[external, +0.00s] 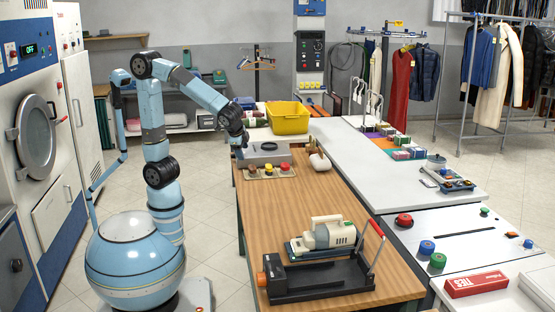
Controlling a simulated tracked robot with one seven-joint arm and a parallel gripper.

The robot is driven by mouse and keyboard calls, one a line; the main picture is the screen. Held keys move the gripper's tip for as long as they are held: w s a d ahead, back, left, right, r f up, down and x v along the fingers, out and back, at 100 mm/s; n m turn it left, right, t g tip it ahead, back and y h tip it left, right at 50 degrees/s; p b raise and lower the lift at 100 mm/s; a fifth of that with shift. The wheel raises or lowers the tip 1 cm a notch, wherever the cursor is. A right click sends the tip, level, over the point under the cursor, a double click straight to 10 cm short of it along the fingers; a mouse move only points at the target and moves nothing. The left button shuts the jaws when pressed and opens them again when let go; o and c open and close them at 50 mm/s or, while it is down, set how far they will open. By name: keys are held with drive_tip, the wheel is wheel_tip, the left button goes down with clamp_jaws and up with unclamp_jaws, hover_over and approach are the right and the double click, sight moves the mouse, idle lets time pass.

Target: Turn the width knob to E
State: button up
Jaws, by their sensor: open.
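No lettering or scale that marks a width knob or the letter E is readable from here. My gripper (242,152) points down at the far left end of the wooden table, beside a grey box-like device (268,153) with a dark round part on top. It is open, and nothing shows between its fingers, which are small and partly hard to make out. A control plate (250,174) with red and yellow round buttons or knobs lies just in front of that device. Whether the gripper touches the device cannot be told.
The wooden table (310,205) is mostly bare in the middle. A cream handheld machine (330,234) and a black frame with a red handle (318,276) stand at its near end. A yellow bin (288,118) stands behind. A white panel (470,242) with several coloured knobs is right.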

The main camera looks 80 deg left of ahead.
drive_tip(key=w+d+f+m+t+y, duration=0.1)
drive_tip(key=w+d+f, duration=0.1)
drive_tip(key=d, duration=0.4)
drive_tip(key=w+d+f+m+t+y, duration=0.1)
drive_tip(key=w+d+f+m+y, duration=0.15)
drive_tip(key=d, duration=0.45)
drive_tip(key=m+t+h, duration=0.8)
drive_tip(key=m+t, duration=0.2)
drive_tip(key=t, duration=0.3)
approach(261, 280)
drive_tip(key=s+a+f, duration=0.2)
drive_tip(key=s, duration=0.3)
drive_tip(key=w, duration=1.3)
drive_tip(key=shift+w+r, duration=0.1)
drive_tip(key=shift+w, duration=0.15)
drive_tip(key=shift+c, duration=0.2)
drive_tip(key=c, duration=0.7)
